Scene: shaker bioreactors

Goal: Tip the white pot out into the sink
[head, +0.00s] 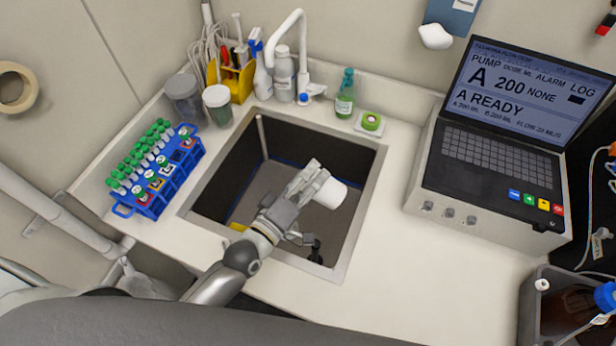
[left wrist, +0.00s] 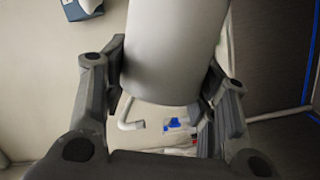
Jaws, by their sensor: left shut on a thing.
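The white pot (head: 331,193) is held over the sink (head: 366,200) in the head view, lying tilted on its side. My left gripper (head: 314,180) is shut on it, with the arm reaching in from the lower left. In the left wrist view the pot (left wrist: 172,50) fills the upper middle as a plain pale cylinder between the two fingers (left wrist: 165,80). The pot's opening and anything inside it are hidden. The sink is a dark square basin with a pale rim. My right gripper is not in view.
A white tap (head: 290,35) stands behind the sink, beside bottles and a yellow tool holder (head: 238,82). A blue tube rack (head: 160,185) is left of the sink. A green soap bottle (head: 345,95) stands behind. A pump console (head: 490,170) is at right; counter between is clear.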

